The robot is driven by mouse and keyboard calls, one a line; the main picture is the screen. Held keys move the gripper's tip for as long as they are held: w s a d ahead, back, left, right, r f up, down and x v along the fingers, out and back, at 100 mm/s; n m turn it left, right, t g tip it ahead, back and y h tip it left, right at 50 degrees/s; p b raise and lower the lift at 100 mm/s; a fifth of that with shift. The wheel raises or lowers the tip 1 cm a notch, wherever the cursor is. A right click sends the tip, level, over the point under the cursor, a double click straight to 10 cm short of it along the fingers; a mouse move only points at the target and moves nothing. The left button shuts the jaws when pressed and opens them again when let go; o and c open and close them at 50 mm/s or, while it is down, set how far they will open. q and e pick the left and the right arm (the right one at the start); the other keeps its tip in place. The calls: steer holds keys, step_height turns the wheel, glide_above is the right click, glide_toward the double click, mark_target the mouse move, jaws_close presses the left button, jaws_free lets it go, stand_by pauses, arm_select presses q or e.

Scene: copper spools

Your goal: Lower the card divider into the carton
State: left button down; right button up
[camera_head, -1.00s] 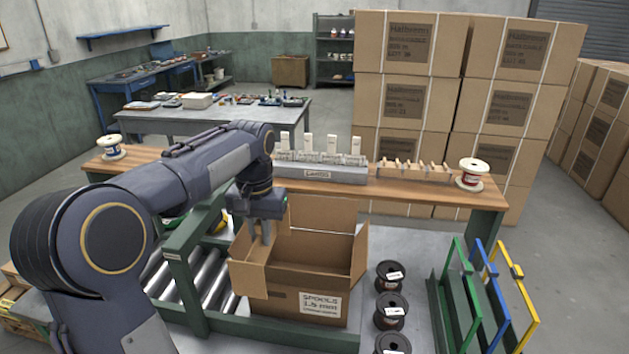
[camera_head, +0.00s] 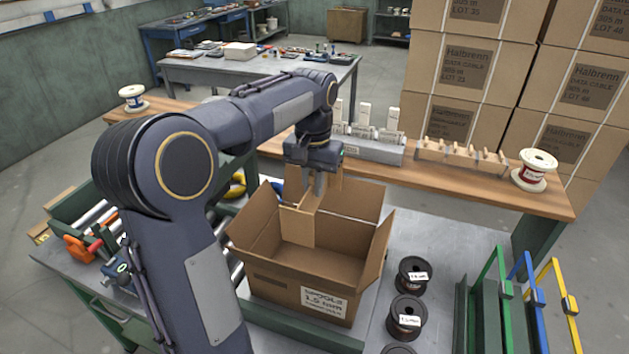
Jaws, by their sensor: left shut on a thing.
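The carton (camera_head: 287,285) stands open on the bench, its flaps folded outward and a "SPOOLS 1.5 mm" label on its front. My left gripper (camera_head: 316,186) is above the carton's back part, pointing down. It is shut on the brown card divider (camera_head: 298,227), which hangs upright with crossing panels. The divider's front panel overlaps the carton's opening in the picture; I cannot tell how far its lower edge is inside. The gripper's fingers partly hide the divider. My right gripper is not in view.
Dark wire spools (camera_head: 406,318) stand right of the carton. Green, blue and yellow frames (camera_head: 525,300) are at the right. A wooden shelf (camera_head: 390,180) behind carries a grey rack (camera_head: 372,149) and a white spool (camera_head: 535,170). An orange tool (camera_head: 85,250) lies at the left.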

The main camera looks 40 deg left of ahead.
arm_select(q)
steer(key=shift+f+b, duration=9.1)
steer(key=shift+f, duration=2.85)
steer(key=c, duration=1.4)
jaws_free()
steer(key=shift+o, duration=0.2)
step_height(320, 180, up, 8)
steer(key=p, duration=0.1)
steer(key=shift+f, duration=0.1)
